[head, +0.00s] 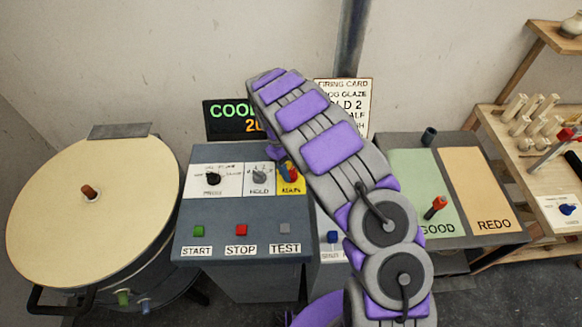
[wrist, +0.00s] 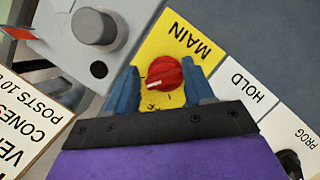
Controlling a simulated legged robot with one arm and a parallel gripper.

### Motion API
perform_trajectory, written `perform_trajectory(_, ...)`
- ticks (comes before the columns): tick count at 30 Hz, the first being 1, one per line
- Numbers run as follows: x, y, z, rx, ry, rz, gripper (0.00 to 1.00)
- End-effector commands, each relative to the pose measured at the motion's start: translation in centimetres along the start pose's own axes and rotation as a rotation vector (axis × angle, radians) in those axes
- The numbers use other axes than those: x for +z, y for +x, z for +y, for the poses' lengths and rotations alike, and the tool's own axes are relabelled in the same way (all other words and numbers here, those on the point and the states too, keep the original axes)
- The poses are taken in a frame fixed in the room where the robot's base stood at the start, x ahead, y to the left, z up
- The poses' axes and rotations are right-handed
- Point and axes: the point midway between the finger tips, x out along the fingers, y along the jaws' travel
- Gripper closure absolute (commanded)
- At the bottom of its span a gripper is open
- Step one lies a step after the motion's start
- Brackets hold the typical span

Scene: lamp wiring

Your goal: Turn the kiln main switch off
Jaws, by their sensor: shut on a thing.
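The kiln main switch is a red round knob (wrist: 165,73) on a yellow plate marked MAIN (wrist: 198,45). In the wrist view a white mark on the knob points to the lower left. My gripper (wrist: 163,77) has one blue finger on each side of the knob and is shut on it. In the head view my arm comes down over the right side of the kiln control box (head: 205,265). There the yellow plate (head: 291,188) and a bit of red show at my gripper (head: 287,170), and my arm partly hides them.
The PROG knob (head: 213,178) and HOLD knob (head: 259,177) sit left of the switch. START, STOP and TEST buttons (head: 241,230) lie below. A display reading COOL (head: 231,111) stands behind, partly hidden. A round kiln (head: 90,225) is left; GOOD and REDO mats (head: 476,185) are right.

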Motion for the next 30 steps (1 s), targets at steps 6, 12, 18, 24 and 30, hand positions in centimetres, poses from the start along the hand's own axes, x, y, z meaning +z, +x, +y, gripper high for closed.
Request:
perform_trajectory(6, -0.24, -0.05, 0.14, 0.01, 0.003, -0.007, 0.84)
perform_trajectory(12, -0.38, -0.05, 0.11, 0.009, 0.002, -0.003, 0.87)
perform_trajectory(18, -0.44, -0.04, 0.07, 0.009, 0.001, -0.003, 0.87)
perform_trajectory(24, -0.44, -0.14, 0.05, 0.019, -0.024, -0.003, 0.87)
perform_trajectory(30, -0.42, -0.33, -0.03, 0.055, -0.111, -0.004, 0.87)
